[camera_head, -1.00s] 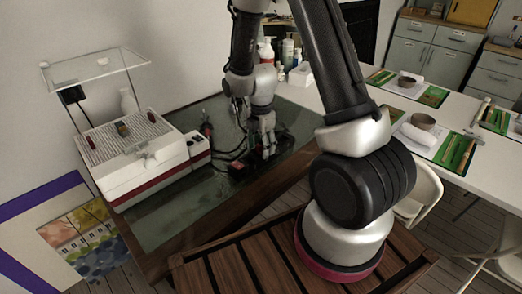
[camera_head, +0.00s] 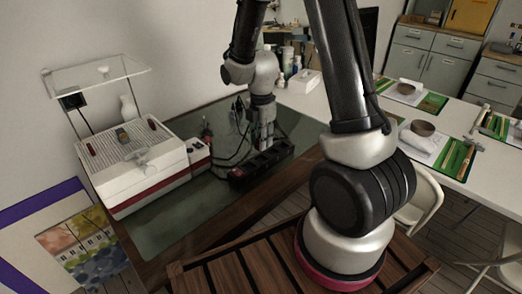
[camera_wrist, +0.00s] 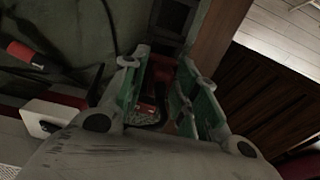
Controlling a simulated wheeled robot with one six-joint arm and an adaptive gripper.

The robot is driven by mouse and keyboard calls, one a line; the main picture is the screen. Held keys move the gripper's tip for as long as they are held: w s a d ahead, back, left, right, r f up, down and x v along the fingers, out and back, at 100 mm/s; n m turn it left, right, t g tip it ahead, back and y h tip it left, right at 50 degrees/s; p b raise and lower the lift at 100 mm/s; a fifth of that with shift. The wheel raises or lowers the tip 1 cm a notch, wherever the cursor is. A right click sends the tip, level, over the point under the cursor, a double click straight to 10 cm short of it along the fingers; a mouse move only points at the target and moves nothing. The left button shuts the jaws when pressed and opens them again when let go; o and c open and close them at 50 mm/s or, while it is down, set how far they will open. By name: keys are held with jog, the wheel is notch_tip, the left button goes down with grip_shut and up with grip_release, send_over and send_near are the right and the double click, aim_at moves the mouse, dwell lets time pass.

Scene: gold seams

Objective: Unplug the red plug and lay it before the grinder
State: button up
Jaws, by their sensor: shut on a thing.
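My gripper (camera_head: 266,146) points down at the black power strip (camera_head: 272,158) on the green mat. In the wrist view its green-padded fingers (camera_wrist: 158,92) are shut on the red plug (camera_wrist: 148,90), of which only a small dark red part shows between them. The fingers hide the plug in the head view, and I cannot tell whether its pins are in the socket. The grinder (camera_head: 135,160), a white box with a red band, a ribbed top and a clear shield above it, stands on the left of the table.
Black cables (camera_head: 228,150) run across the mat between the grinder and the strip. A red-handled tool (camera_wrist: 25,53) lies near them in the wrist view. Bottles (camera_head: 287,60) stand at the back. The mat (camera_head: 165,226) is bare before the grinder.

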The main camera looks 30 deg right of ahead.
jog(key=shift+r, duration=4.75)
